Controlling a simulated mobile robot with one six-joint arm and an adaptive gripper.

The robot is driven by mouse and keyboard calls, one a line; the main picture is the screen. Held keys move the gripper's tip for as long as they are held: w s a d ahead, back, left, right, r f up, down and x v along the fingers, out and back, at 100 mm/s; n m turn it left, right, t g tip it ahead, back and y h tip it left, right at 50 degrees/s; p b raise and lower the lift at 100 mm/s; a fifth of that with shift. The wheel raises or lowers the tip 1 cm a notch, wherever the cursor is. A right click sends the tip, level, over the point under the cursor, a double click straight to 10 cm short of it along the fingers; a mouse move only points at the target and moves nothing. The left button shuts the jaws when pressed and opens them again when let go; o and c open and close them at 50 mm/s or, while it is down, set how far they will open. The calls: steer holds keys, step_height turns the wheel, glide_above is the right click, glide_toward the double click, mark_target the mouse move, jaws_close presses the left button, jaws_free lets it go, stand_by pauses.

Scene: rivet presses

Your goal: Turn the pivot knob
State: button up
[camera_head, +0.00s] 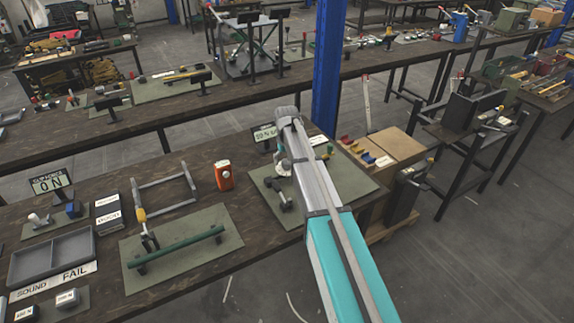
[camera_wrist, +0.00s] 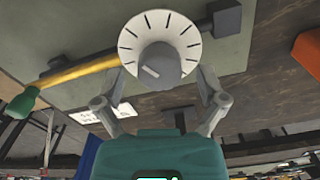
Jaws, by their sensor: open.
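The pivot knob (camera_wrist: 160,66) is a grey knob with a raised pointer ridge, in the middle of a white dial (camera_wrist: 187,35) with black tick marks. The ridge lies tilted in the wrist view. My gripper (camera_wrist: 161,82) is open, with its two fingers on either side of the knob near the dial's lower edge. I cannot tell whether either finger touches. In the head view my arm hides most of the gripper, and part of the white dial (camera_head: 283,168) shows beside it.
A yellow rod (camera_wrist: 80,72) with a green end runs behind the dial. The dial's fixture is on a green mat (camera_head: 355,192) on the dark workbench. An orange device (camera_head: 223,176) and another mat (camera_head: 215,255) with a green bar lie to the left. Wooden boxes (camera_head: 395,145) stand to the right.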

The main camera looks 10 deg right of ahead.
steer(key=shift+f, duration=0.2)
steer(key=c, duration=1.2)
steer(key=shift+o, duration=0.2)
steer(key=shift+n, duration=0.4)
steer(key=n, duration=0.7)
steer(key=shift+n, duration=0.4)
steer(key=n, duration=0.4)
steer(key=shift+n, duration=0.3)
steer(key=n, duration=0.4)
steer(key=shift+n, duration=0.3)
